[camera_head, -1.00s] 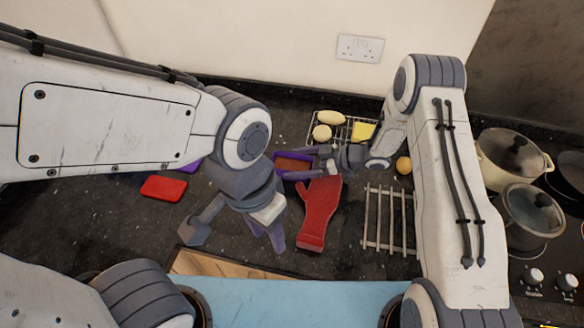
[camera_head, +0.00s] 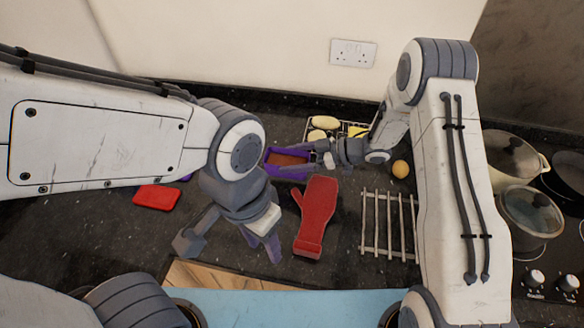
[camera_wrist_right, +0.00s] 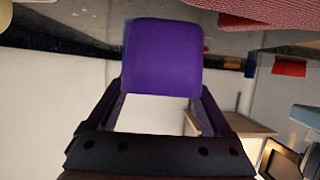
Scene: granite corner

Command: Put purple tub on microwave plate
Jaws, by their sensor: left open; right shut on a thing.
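The purple tub (camera_head: 284,173) has a brown-orange inside and is near the middle of the head view, above the red oven mitt. My right gripper (camera_head: 314,158) is shut on its right side. In the right wrist view the tub (camera_wrist_right: 160,57) sits between the fingertips, its purple face towards the camera. It looks held clear of the counter, though its height is hard to judge. My left gripper (camera_head: 262,243) is open and empty, left of the mitt. I cannot make out a microwave plate in either view.
The red oven mitt (camera_head: 315,217) lies on the dark counter beside a metal rack (camera_head: 388,222). A wire rack with yellow items (camera_head: 325,122) is behind. A red flat item (camera_head: 157,197) lies left. Pots (camera_head: 530,212) stand at right. A wooden board (camera_head: 215,277) is in front.

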